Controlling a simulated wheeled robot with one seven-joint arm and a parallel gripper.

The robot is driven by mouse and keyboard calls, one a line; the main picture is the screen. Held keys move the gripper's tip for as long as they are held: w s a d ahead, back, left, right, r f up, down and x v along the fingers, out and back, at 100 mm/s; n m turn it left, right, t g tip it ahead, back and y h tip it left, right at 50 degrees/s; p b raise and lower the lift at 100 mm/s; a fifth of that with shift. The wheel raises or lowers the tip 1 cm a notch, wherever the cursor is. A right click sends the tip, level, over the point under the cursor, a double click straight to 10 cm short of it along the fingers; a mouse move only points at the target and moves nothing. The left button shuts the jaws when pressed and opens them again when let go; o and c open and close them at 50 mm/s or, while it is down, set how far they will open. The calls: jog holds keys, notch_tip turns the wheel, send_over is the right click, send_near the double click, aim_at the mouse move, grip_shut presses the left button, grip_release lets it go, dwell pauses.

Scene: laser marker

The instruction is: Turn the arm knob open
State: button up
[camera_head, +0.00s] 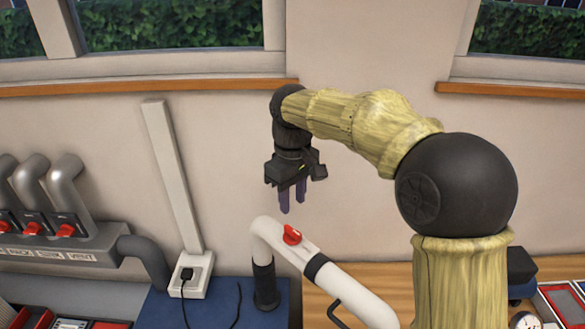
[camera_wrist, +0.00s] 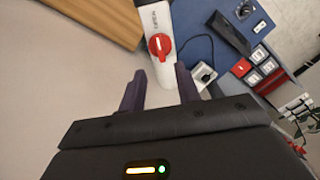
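The red arm knob (camera_head: 291,235) sits on top of a white curved pipe (camera_head: 352,296). In the wrist view the red knob (camera_wrist: 159,46) shows just beyond my fingertips, with a pale stripe along its handle and small lettering beside it on the white pipe. My gripper (camera_head: 292,205) points down above the pipe in the head view, apart from the knob. In the wrist view my gripper (camera_wrist: 160,76) has its two dark purple fingers spread apart with nothing between them. No part of the knob is hidden by the fingers.
A grey manifold (camera_head: 70,243) with several pipes and red knobs stands at the left. The wall is close behind. A wooden surface (camera_head: 400,270) lies at the right.

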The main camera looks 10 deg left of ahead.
notch_tip(320, 180, up, 9)
dwell(0.3)
jog(key=shift+f, duration=0.2)
